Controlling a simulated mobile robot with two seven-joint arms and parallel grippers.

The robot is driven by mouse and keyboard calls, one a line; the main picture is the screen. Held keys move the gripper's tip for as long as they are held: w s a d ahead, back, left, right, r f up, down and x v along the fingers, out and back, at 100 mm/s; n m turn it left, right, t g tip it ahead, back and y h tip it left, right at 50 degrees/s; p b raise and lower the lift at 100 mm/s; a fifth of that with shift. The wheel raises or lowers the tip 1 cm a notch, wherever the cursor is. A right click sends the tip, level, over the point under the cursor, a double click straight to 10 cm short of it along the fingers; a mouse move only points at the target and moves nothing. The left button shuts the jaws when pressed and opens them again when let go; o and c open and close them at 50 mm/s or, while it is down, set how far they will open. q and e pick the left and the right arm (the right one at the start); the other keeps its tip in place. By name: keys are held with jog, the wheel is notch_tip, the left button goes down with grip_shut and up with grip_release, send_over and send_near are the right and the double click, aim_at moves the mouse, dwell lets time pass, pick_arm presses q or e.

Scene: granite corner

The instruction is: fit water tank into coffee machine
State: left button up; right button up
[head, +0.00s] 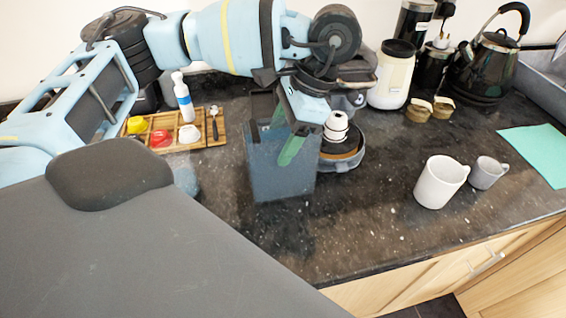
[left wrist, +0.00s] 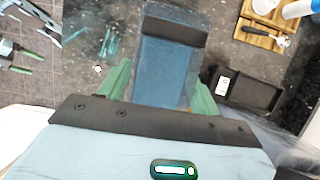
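The water tank (head: 272,172) is a translucent blue-grey box, upright at the middle of the counter. In the left wrist view the tank (left wrist: 165,75) lies between the green fingers, which press against its two sides. My left gripper (head: 288,135) is shut on it from above. I cannot tell whether its bottom touches the counter. The coffee machine (head: 345,158) stands just behind and right of the tank, with a round base and a white part above it. My gripper hides much of it. My right gripper (left wrist: 34,54) shows only in the left wrist view, its green fingers apart and empty.
A wooden tray (head: 215,130) with small bowls and a bottle (head: 183,97) is at the left. A white mug (head: 436,183) and a grey mug (head: 487,174) stand at the right. A white canister (head: 391,78) and a kettle (head: 490,65) are behind. The front counter is clear.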

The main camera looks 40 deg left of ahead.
pick_arm(q)
grip_shut()
jog(key=shift+r, duration=0.1)
dwell(0.3)
jog(key=shift+w+r, duration=0.1)
jog(key=shift+r, duration=0.75)
jog(key=s+d+r, duration=0.3)
jog(key=s+d, duration=0.8)
jog(key=shift+s+r+b, duration=0.35)
pick_arm(e)
jog(key=shift+s+a+f, duration=0.15)
jog(key=shift+s+f, duration=0.05)
jog(key=shift+f, duration=0.15)
pick_arm(q)
jog(key=shift+s, duration=0.1)
